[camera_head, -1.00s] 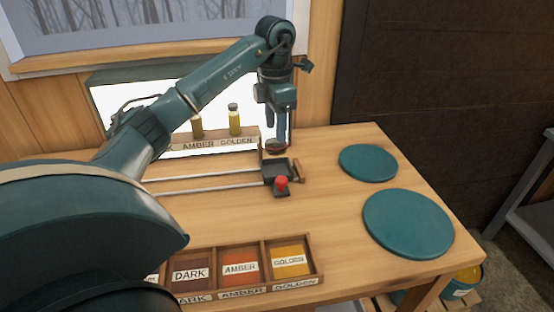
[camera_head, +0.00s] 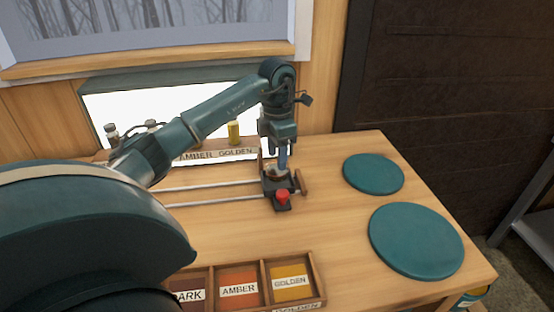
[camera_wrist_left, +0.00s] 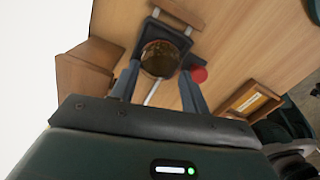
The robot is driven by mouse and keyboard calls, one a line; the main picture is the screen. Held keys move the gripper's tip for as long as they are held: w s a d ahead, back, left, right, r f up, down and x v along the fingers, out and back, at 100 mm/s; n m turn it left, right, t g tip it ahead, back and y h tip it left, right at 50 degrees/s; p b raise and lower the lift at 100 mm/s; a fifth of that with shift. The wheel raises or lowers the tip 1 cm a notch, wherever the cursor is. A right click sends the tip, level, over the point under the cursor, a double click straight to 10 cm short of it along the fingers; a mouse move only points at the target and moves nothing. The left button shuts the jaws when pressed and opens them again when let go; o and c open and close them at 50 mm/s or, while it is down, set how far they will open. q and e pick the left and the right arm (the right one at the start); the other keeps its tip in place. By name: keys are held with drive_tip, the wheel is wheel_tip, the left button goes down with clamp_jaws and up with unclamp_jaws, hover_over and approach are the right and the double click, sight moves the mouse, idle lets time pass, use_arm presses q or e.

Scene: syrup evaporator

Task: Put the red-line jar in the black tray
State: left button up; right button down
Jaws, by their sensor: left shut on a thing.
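My left gripper (camera_head: 278,168) is shut on a small round jar (camera_head: 274,172) with dark amber contents. The jar is low over the black tray (camera_head: 280,189); I cannot tell whether its base touches the tray. In the left wrist view the jar (camera_wrist_left: 160,59) sits between the two fingers, with the black tray (camera_wrist_left: 178,32) around and beneath it. No red line can be made out on the jar. My right gripper is not in view.
A red knob (camera_head: 282,196) stands at the tray's front, and two metal rails (camera_head: 215,189) run left from it. A golden sample bottle (camera_head: 234,133) stands behind. A wooden label box (camera_head: 318,285) is in front; two teal discs (camera_head: 416,240) lie to the right.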

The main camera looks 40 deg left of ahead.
use_arm(q)
drive_tip(key=shift+f, duration=1.1)
drive_tip(key=shift+f, duration=0.2)
drive_tip(key=o, duration=1.5)
drive_tip(key=shift+r, duration=0.1)
wheel_tip(320, 180, up, 12)
drive_tip(key=shift+r, duration=0.1)
